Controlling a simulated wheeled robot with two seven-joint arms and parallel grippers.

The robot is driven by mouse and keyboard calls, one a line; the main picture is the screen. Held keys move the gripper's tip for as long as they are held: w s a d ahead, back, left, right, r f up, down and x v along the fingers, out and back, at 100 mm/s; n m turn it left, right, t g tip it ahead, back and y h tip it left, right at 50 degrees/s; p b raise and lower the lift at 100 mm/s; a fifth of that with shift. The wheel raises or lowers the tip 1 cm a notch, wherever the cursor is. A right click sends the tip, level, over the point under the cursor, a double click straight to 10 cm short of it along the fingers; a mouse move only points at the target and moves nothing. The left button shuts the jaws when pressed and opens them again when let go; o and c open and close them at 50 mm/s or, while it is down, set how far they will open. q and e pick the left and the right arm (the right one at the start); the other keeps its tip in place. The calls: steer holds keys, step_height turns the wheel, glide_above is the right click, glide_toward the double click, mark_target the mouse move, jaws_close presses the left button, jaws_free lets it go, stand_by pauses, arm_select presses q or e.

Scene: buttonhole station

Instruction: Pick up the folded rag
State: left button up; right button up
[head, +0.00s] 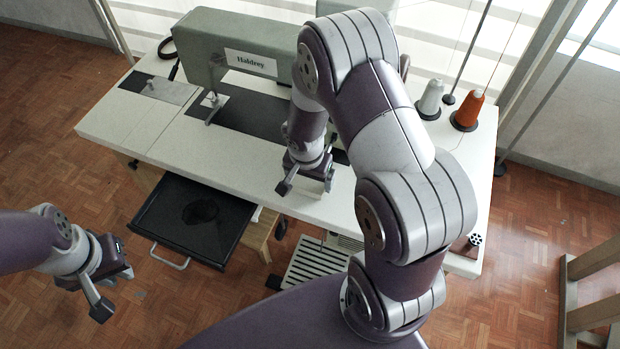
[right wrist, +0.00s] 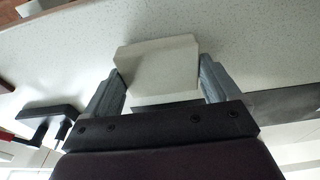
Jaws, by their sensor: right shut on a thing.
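The folded rag (right wrist: 157,68) is a pale off-white block in the right wrist view, over the speckled white tabletop. My right gripper (right wrist: 163,84) is shut on it, with one grey finger on each side. I cannot tell whether the rag touches the tabletop.
A green-grey sewing machine (head: 235,42) stands at the back of the white table (head: 180,140). A white thread cone (head: 431,98) and an orange one (head: 468,108) stand at the right. A black drawer (head: 165,222) is pulled out at the front left. A wooden stand (head: 590,290) is at far right.

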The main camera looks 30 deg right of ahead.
mark_target(314, 182)
steer(key=r, duration=0.4)
steer(key=shift+s+d+r+p, duration=0.15)
steer(key=shift+s+d+p, duration=0.15)
steer(key=shift+s, duration=0.05)
steer(key=s+d+r+p, duration=0.1)
steer(key=s+d+r, duration=0.5)
steer(key=s+d, duration=0.1)
steer(key=shift+s, duration=0.55)
steer(key=shift+r, duration=0.1)
